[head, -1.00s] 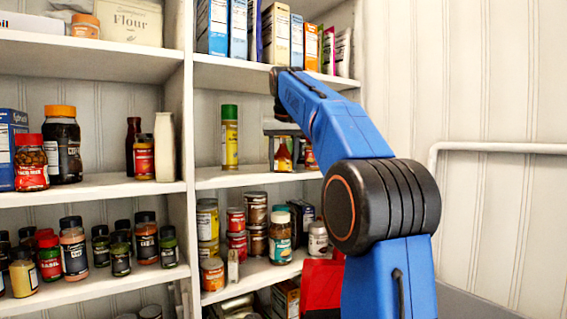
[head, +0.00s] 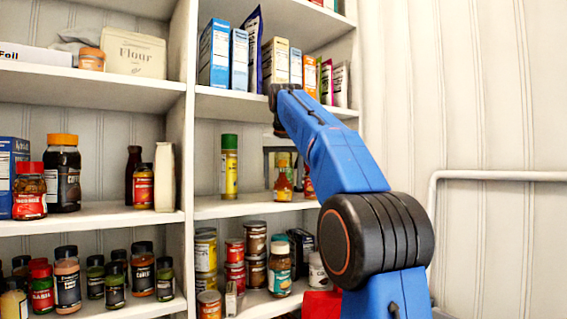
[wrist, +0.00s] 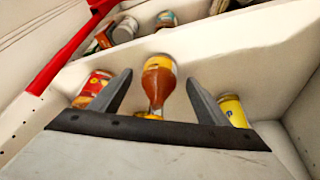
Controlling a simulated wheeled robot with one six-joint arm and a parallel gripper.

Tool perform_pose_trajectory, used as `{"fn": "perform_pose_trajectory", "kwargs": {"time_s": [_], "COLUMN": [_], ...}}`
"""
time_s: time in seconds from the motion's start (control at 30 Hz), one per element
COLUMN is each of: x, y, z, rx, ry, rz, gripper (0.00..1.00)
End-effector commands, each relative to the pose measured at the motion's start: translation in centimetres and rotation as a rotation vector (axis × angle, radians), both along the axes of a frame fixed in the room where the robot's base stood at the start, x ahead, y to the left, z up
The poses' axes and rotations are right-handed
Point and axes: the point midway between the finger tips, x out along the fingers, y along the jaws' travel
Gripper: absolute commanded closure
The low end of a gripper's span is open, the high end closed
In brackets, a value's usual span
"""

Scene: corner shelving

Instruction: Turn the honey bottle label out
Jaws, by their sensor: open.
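The honey bottle (head: 283,180) is a small amber bottle standing upright on the middle shelf, right of the green-capped yellow container. A small coloured patch shows on it in the head view, too small to read. In the wrist view the honey bottle (wrist: 158,82) stands between the two fingers of my gripper (wrist: 159,77), with a gap on each side. My gripper is open and holds nothing.
The yellow container (head: 229,168) stands left of the bottle, and a red-labelled jar (head: 308,182) close on its right, partly behind my arm. Boxes (head: 214,52) fill the shelf above. Cans and jars (head: 255,252) crowd the shelf below. Bare shelf (head: 257,203) lies left of the bottle.

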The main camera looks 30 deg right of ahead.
Motion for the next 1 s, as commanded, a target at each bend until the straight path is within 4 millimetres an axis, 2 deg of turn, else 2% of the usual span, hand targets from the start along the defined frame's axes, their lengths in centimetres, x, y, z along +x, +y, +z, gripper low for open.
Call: {"fn": "perform_pose_trajectory", "kwargs": {"time_s": [0.2,0.4,0.7,1.0], "x": [-1.2,-2.0,-2.7,-2.9], "y": [0.6,1.1,1.4,1.6], "z": [3.5,5.8,7.3,7.2], "rx": [-0.001,-0.001,0.000,-0.001], "ry": [-0.002,-0.002,0.000,0.000], "rz": [0.000,0.000,0.000,0.005], "gripper": [0.31,0.31,0.31,0.31]}}
